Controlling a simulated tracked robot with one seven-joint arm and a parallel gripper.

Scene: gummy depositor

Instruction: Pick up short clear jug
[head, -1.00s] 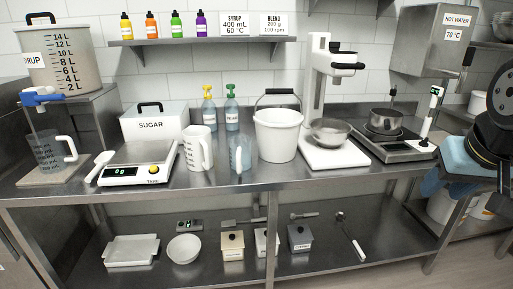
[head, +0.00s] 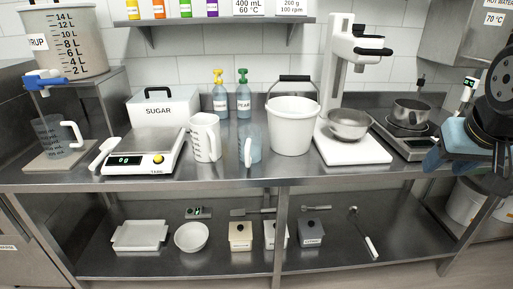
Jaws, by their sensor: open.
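Two clear bluish jugs show in the head view. I cannot tell for certain which is the short one. My gripper (head: 436,160) is at the right edge, partly hidden by my arm, open and far from both jugs.
A white measuring jug (head: 206,138) and a white bucket (head: 292,128) flank the middle jug closely. A scale (head: 143,160) lies to the left and a mixer stand (head: 352,150) to the right. Bottles (head: 243,100) stand behind. The counter's front strip is clear.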

